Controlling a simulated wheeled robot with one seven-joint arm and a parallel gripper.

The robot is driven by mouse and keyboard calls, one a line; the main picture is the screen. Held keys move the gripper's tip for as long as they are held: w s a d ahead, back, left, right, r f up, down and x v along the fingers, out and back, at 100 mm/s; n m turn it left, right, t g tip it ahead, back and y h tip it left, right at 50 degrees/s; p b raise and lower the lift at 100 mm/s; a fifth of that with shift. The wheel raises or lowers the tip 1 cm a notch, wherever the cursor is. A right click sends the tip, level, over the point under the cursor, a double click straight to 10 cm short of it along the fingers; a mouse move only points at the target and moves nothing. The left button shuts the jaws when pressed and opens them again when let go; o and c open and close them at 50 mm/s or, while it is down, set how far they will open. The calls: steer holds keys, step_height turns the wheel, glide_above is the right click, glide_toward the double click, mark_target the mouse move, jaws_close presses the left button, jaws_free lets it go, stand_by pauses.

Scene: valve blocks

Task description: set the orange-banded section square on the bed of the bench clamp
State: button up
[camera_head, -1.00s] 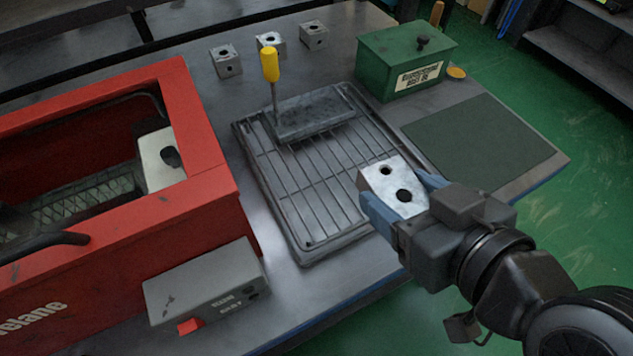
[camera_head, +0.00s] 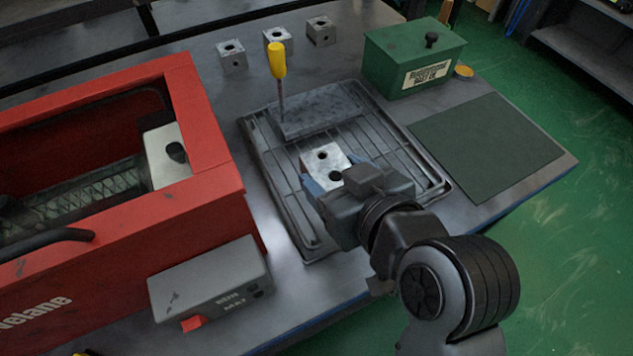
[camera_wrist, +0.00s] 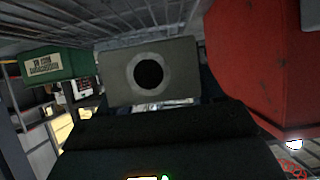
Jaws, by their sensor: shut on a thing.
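My gripper (camera_head: 328,180) is shut on a pale metal block (camera_head: 323,157) with two dark holes in its top, held over the wire rack. In the wrist view the held block (camera_wrist: 149,78) shows a grey face with one round dark hole inside a paler ring. No orange band shows on it in either view. The red machine (camera_head: 210,187) at the left has a textured bed (camera_head: 80,200) inside and may be the bench clamp; I cannot tell. Another pale block (camera_head: 160,165) with a dark hole sits inside it at the right end.
The wire rack (camera_head: 290,215) carries a dark slab (camera_head: 320,112) and an upright yellow-handled tool (camera_head: 277,62). Three small blocks (camera_head: 278,40) stand behind. A green box (camera_head: 405,60) and dark mat (camera_head: 487,145) lie right. A grey control box (camera_head: 208,280) stands before the red machine.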

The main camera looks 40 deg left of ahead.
mark_target(316, 174)
steer(key=a+f, duration=0.2)
steer(key=a, duration=0.1)
steer(key=shift+a, duration=0.2)
steer(key=shift+f+p, duration=0.3)
steer(key=shift+f, duration=1.45)
steer(key=shift+f, duration=0.25)
steer(key=o, duration=1.4)
steer(key=shift+b, duration=0.4)
steer(key=v, duration=0.8)
steer(key=shift+w+d+f, duration=0.1)
steer(key=shift+f, duration=0.05)
